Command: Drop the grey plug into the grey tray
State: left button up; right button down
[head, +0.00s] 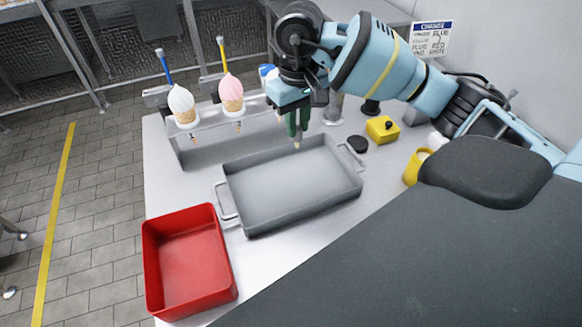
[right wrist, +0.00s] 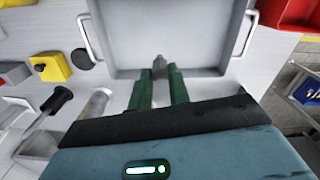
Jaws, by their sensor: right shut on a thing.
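My right gripper (head: 297,130) hangs downward at the back long side of the grey tray (head: 290,182). Its green fingers are shut on the small grey plug (head: 297,146), whose tip shows below them. In the right wrist view the plug (right wrist: 159,63) sticks out between the fingertips, in front of the near wall of the grey tray (right wrist: 170,30). The plug's height above the tray is hard to tell. The grey tray is empty, with a handle at each end. My left gripper is not in view.
A red tray (head: 190,255) stands at the front left. A rack (head: 200,150) holds a white cone (head: 182,104) and a pink cone (head: 231,94) behind the grey tray. A yellow block (head: 382,129), black disc (head: 357,144) and yellow cup (head: 415,166) stand at right.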

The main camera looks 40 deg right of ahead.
aim_at(298, 140)
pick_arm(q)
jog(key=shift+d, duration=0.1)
pick_arm(e)
jog(key=shift+d, duration=0.1)
jog(key=shift+s+f, duration=0.1)
jog(key=shift+f, duration=0.35)
notch_tip(298, 140, down, 4)
jog(key=shift+f+b, duration=0.15)
jog(key=shift+b, duration=0.9)
jog(key=shift+f, duration=0.4)
jog(key=c, duration=1.2)
grip_release()
jog(key=shift+c, duration=0.2)
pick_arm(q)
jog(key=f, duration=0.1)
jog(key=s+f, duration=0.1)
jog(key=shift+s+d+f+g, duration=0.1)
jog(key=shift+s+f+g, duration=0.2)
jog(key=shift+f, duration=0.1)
pick_arm(e)
jog(key=shift+r, duration=0.1)
